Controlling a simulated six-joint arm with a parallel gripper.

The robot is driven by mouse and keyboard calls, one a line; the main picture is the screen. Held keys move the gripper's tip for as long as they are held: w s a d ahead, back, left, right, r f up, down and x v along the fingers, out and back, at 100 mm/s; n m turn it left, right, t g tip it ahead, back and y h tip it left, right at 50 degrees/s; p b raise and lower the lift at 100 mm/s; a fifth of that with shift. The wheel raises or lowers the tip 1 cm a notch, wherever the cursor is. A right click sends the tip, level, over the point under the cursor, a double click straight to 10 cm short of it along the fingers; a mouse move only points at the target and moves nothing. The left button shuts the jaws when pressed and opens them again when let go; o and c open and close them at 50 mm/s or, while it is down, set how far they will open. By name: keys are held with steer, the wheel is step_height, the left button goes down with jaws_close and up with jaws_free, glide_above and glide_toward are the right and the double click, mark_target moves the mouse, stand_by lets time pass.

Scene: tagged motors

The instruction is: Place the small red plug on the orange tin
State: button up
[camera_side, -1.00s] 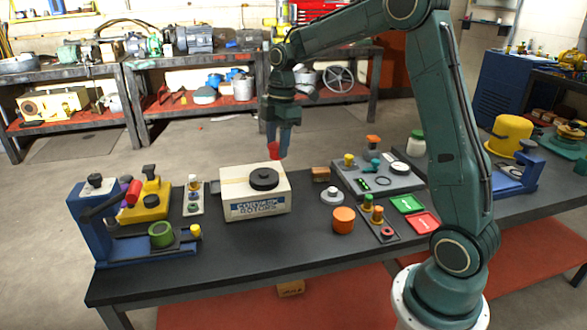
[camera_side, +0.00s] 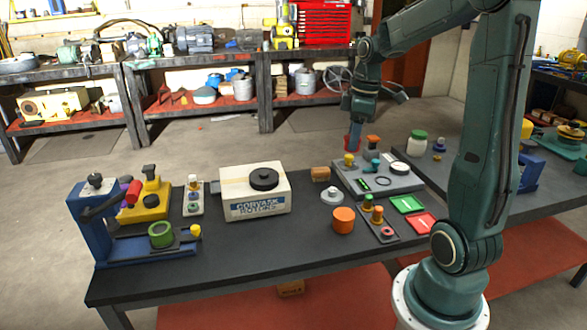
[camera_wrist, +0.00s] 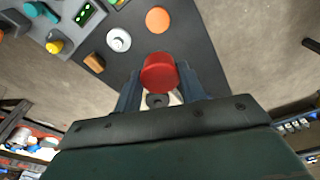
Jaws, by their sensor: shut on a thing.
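My gripper (camera_side: 354,138) is shut on the small red plug (camera_side: 350,144) and holds it in the air above the back of the bench, near the grey panel's rear left corner. In the wrist view the red plug (camera_wrist: 159,72) sits between the two fingertips of my gripper (camera_wrist: 160,88). The orange tin (camera_side: 343,220) stands upright on the dark bench, closer to the front than the plug, with its top bare. It also shows as an orange disc in the wrist view (camera_wrist: 158,20), beyond the plug.
A grey panel (camera_side: 405,180) with knobs lies below my gripper. A silver round part (camera_side: 332,196) and a brown block (camera_side: 321,174) stand near the tin. A cream box (camera_side: 255,192) with a black disc is left. Right of the tin is a small knob plate (camera_side: 384,236).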

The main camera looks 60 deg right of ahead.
step_height(320, 180, down, 16)
steer(key=shift+f, duration=0.1)
stand_by(0.5)
steer(key=shift+f, duration=0.1)
steer(key=shift+f, duration=1.8)
steer(key=shift+f, duration=0.1)
steer(key=o, duration=1)
steer(key=shift+c, duration=0.2)
step_height(320, 180, up, 12)
steer(key=s, duration=0.1)
steer(key=shift+s+d, duration=0.15)
steer(key=shift+d, duration=0.1)
